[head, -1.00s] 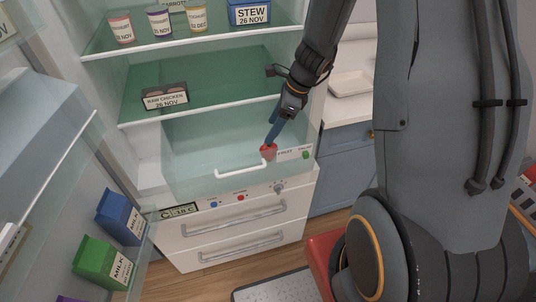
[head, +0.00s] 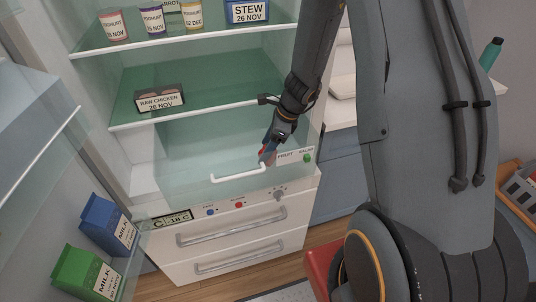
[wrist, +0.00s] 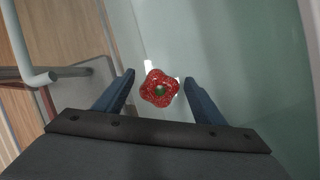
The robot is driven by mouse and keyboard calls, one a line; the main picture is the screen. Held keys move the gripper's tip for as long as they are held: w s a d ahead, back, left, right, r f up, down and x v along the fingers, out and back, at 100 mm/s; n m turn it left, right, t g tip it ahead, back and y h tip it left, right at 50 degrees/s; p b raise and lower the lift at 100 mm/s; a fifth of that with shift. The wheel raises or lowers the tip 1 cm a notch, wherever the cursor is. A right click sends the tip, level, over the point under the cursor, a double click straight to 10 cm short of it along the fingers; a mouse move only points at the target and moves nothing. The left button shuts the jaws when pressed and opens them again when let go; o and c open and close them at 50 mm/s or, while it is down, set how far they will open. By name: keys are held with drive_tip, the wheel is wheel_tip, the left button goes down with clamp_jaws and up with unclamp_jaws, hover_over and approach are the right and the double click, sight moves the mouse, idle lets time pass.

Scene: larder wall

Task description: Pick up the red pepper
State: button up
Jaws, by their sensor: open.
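The red pepper (wrist: 158,88) shows from its stem end in the wrist view, with a green stem at its middle. It sits in the clear drawer (head: 190,160) of the fridge; in the head view only a little red of the pepper (head: 272,157) shows beside the fingers. My gripper (wrist: 158,76) is open, with one blue finger on each side of the pepper and a gap to each. In the head view my gripper (head: 267,150) reaches down into the drawer's right end.
The drawer's white handle (head: 238,174) is in front; the wrist view also shows the handle (wrist: 42,78). A glass shelf with raw chicken (head: 160,100) is above. Milk cartons (head: 108,225) stand in the door at left. The drawer's left part looks empty.

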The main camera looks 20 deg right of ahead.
drive_tip(key=shift+x, duration=1.45)
drive_tip(key=shift+w+d, duration=0.1)
drive_tip(key=c, duration=1.1)
drive_tip(key=shift+r, duration=0.1)
